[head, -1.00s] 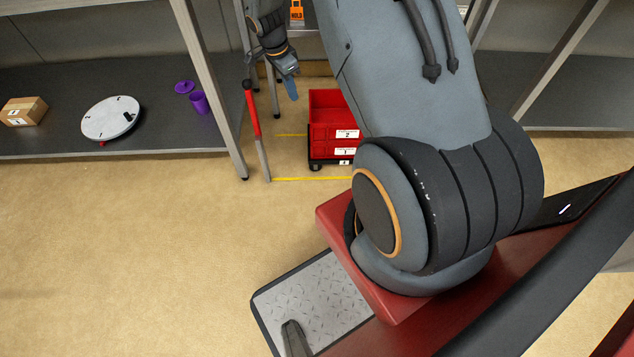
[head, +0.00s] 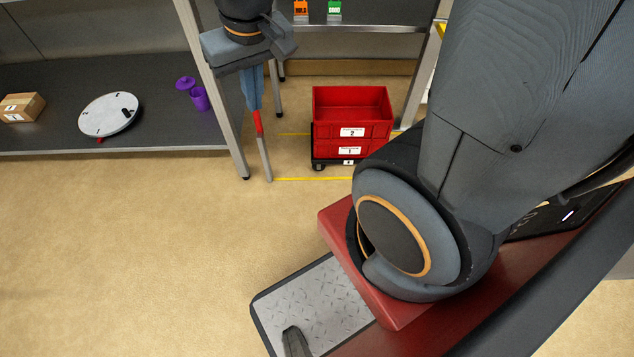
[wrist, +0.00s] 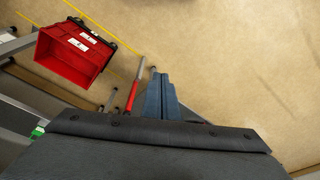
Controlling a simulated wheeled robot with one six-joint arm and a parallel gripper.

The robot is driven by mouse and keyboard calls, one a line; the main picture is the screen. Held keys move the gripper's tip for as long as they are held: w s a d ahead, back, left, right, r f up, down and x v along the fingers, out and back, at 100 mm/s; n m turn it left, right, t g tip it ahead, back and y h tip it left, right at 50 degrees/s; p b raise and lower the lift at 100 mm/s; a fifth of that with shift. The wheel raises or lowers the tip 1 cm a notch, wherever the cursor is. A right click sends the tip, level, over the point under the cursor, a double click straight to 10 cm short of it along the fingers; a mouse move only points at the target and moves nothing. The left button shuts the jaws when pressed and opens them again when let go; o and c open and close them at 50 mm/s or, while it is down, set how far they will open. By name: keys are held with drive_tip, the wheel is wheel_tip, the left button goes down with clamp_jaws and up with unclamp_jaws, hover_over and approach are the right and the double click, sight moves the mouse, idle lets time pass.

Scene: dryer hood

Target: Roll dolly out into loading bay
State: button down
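The dolly (head: 319,166) is a low black wheeled base under two stacked red crates (head: 352,119), standing by the table legs. The crates also show at upper left in the wrist view (wrist: 66,58). Left of them stands a grey rod with a red grip (head: 259,122); I cannot tell whether it joins the dolly. My gripper (head: 254,100) points down in front of the rod's upper end and hides the top of the grip. In the wrist view the red grip (wrist: 131,97) lies just left of my blue fingers (wrist: 160,95). Contact and finger gap are unclear.
Yellow floor lines (head: 310,179) run beside the dolly. A left shelf (head: 60,135) holds a box, a white disc and purple items. A table (head: 350,17) with orange and green tags stands behind. Tan floor in front is clear.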

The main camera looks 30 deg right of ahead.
drive_tip(key=s+a+f+n+g+b, duration=0.1)
drive_tip(key=s+a+f+n+b, duration=0.1)
drive_tip(key=s+a+f+b, duration=0.2)
drive_tip(key=s+a+f+n+g+y+b, duration=0.1)
drive_tip(key=s+a+f+n+b, duration=0.2)
drive_tip(key=a+b, duration=0.9)
wheel_tip(320, 180, down, 5)
drive_tip(key=s, duration=0.2)
drive_tip(key=shift+s+r+n, duration=0.15)
drive_tip(key=shift+s+n, duration=0.15)
drive_tip(key=c, duration=2.5)
unclamp_jaws()
